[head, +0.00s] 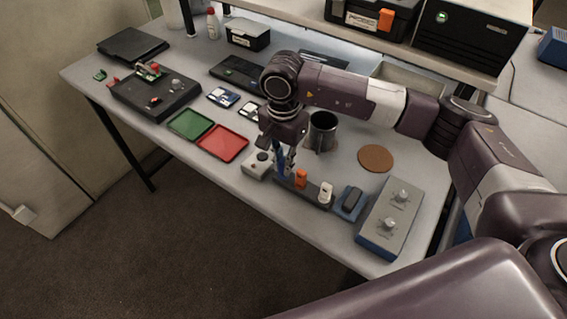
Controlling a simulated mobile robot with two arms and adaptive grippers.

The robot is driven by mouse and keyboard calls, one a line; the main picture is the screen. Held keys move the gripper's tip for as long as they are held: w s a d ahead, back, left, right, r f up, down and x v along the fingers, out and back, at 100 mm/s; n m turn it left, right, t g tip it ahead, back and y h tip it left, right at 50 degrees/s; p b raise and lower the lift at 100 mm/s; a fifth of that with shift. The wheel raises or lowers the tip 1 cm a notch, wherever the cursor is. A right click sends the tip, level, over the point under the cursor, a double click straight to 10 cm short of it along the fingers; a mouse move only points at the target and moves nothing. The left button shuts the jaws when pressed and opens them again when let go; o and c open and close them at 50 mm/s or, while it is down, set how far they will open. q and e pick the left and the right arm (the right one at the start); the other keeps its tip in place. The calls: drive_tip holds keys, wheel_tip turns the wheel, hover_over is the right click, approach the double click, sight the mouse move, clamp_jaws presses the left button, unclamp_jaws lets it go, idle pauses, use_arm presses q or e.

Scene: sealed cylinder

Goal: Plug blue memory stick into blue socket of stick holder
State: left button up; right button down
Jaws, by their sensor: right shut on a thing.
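The stick holder (313,197) is a dark narrow bar near the front edge of the table. An orange stick (301,177) and a white stick (326,191) stand upright in it. My right gripper (285,165) points down over the holder's left end, shut on the blue memory stick (279,166), which is partly hidden by the fingers. The stick's lower end is close to the holder; I cannot tell whether it touches or is inserted. The blue socket is hidden or too small to make out. My left gripper is not in view.
A blue block with a dark top (350,202) and a grey two-knob box (390,218) stand to the right. A dark mug (322,131) is behind. Red tray (222,143) lies left.

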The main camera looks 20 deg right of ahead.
idle(0.7)
drive_tip(key=shift+b, duration=0.4)
idle(0.6)
drive_tip(key=shift+b, duration=0.4)
drive_tip(key=shift+f+b, duration=0.7)
drive_tip(key=shift+b, duration=0.05)
drive_tip(key=c, duration=1.9)
unclamp_jaws()
drive_tip(key=shift+r, duration=0.1)
wheel_tip(320, 180, up, 12)
